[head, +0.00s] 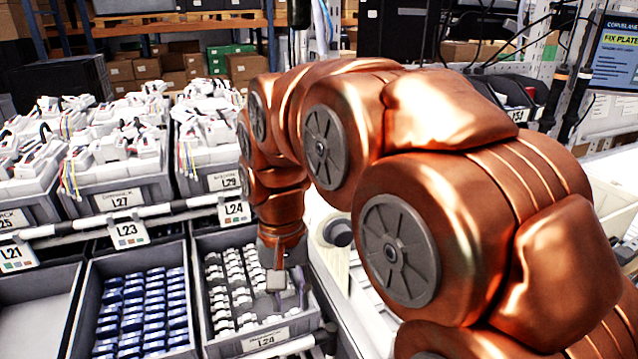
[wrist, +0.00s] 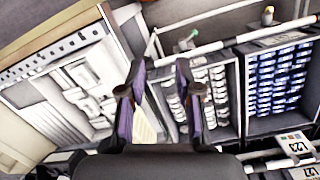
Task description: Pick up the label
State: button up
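Several white printed labels are in the head view, and I cannot tell which one the task means. An L24 tag (head: 234,212) hangs on the rail behind the bin of white parts, an L23 tag (head: 128,232) hangs left of it, and an L21 tag (head: 16,255) is at the far left. Another L24 label (head: 265,340) is on that bin's front. My gripper (head: 282,285) points down over the right side of the bin. In the wrist view my gripper (wrist: 161,75) has its two purple-sided fingers apart, with nothing visible between them.
The bin of white parts (head: 205,330) stands beside a bin of blue parts (head: 83,335). Grey boxes of white devices (head: 120,190) stand behind the rail (head: 180,205). In the wrist view a light tray or panel (wrist: 60,60) lies left of the fingers. Shelves with cartons are farther back.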

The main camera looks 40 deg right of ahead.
jog(key=w+d+r+m+p, duration=0.3)
jog(key=w+d+r+m, duration=0.5)
jog(key=w, duration=0.5)
jog(key=w+d+m, duration=0.2)
jog(key=d, duration=0.2)
jog(key=w+d+r+m, duration=0.1)
jog(key=w+d+m, duration=0.1)
jog(key=d, duration=0.2)
jog(key=w+d+r+m+t, duration=0.1)
jog(key=w+d+m, duration=0.1)
jog(key=d, duration=0.3)
jog(key=shift+w+r+m, duration=0.2)
jog(key=shift+w+m, duration=0.1)
jog(key=shift+w, duration=0.2)
jog(key=shift+s+f+p, duration=0.15)
jog(key=shift+f+p, duration=0.4)
jog(key=shift+f, duration=0.1)
jog(key=shift+s+f+p, duration=0.15)
jog(key=shift+f+p, duration=0.35)
jog(key=shift+f, duration=0.15)
jog(key=shift+f+p, duration=0.4)
jog(key=shift+f, duration=0.9)
grip_shut()
